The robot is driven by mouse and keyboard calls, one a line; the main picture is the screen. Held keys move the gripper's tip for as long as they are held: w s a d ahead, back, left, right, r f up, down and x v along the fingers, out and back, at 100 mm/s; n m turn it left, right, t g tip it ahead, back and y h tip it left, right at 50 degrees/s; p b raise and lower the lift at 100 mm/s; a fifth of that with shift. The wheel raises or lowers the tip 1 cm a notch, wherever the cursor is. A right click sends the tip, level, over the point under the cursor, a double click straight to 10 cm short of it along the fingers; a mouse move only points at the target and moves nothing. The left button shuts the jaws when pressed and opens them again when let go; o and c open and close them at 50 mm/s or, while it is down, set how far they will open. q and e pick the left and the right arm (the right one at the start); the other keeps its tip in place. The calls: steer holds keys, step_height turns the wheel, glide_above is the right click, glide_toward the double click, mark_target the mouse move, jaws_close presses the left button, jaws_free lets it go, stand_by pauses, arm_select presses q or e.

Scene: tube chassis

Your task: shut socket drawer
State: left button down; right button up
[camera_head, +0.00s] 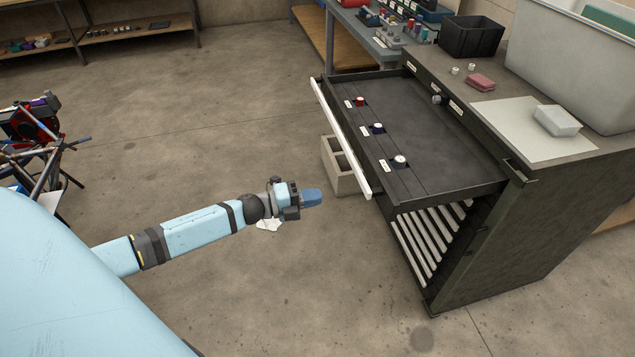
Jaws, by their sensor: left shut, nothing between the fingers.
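The socket drawer (440,158) is the open top drawer of a dark tool cabinet (530,240) at the right. It is pulled out to the left, and its pale front edge (340,137) faces my left arm. My left gripper (314,197) is shut and empty. In the picture it is left of the drawer's near front corner, apart from it. My right gripper is not in view.
Lower drawers (420,240) below are closed. A concrete block (340,165) stands on the floor beside the drawer front. On the cabinet top are a black bin (470,38), a grey tub (575,60) and a white box (557,120). The floor around my left arm is mostly clear.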

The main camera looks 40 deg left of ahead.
mark_target(362, 188)
arm_select(q)
steer(key=p+x, duration=0.1)
steer(key=x, duration=0.9)
steer(key=shift+a, duration=0.1)
steer(key=shift+w+d, duration=0.3)
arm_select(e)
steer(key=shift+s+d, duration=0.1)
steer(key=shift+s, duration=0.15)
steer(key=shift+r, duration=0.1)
